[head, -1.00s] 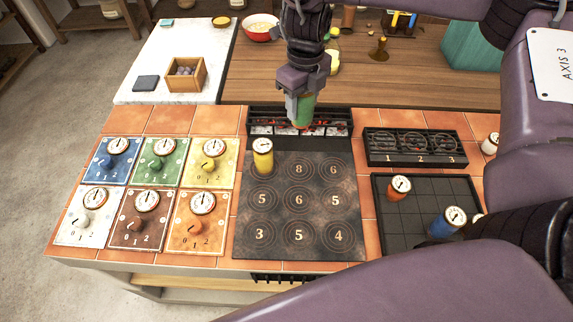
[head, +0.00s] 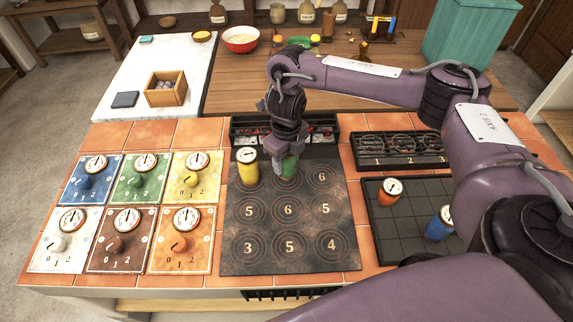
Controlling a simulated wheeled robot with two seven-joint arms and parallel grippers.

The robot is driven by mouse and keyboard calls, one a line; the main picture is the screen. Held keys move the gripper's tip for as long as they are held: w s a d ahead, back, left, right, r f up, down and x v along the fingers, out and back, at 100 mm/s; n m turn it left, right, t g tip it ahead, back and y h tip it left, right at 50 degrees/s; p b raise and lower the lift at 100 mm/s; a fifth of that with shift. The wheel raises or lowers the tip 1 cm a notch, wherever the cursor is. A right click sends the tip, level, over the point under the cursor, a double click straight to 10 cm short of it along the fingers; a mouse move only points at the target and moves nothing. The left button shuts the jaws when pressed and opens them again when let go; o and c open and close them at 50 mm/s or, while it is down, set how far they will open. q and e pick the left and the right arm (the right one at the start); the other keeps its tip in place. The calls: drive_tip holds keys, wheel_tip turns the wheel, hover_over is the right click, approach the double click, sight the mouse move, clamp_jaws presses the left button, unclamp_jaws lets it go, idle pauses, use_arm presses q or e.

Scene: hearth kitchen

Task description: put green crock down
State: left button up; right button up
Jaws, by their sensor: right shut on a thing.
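The green crock (head: 289,167) is in my right gripper (head: 284,156), which is shut on it. It is at the back row of the dark numbered hob plate (head: 288,249), over the middle ring and just right of the yellow crock (head: 247,167). I cannot tell whether its base touches the plate. The gripper hides the crock's top. My left gripper is not in view.
A black tray (head: 410,235) at the right holds an orange crock (head: 389,192) and a blue crock (head: 440,224). A black rack numbered 1 to 3 (head: 400,150) stands behind it. Several coloured dial panels (head: 121,238) lie at the left. The front two rows of the plate are clear.

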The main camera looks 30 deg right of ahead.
wheel_tip(320, 180, down, 2)
drive_tip(key=shift+f, duration=0.1)
drive_tip(key=o, duration=1.2)
drive_tip(key=shift+o, duration=0.2)
drive_tip(key=shift+r, duration=0.3)
wheel_tip(320, 180, up, 12)
drive_tip(key=p, duration=0.2)
drive_tip(key=shift+f+p, duration=0.15)
drive_tip(key=shift+p, duration=0.2)
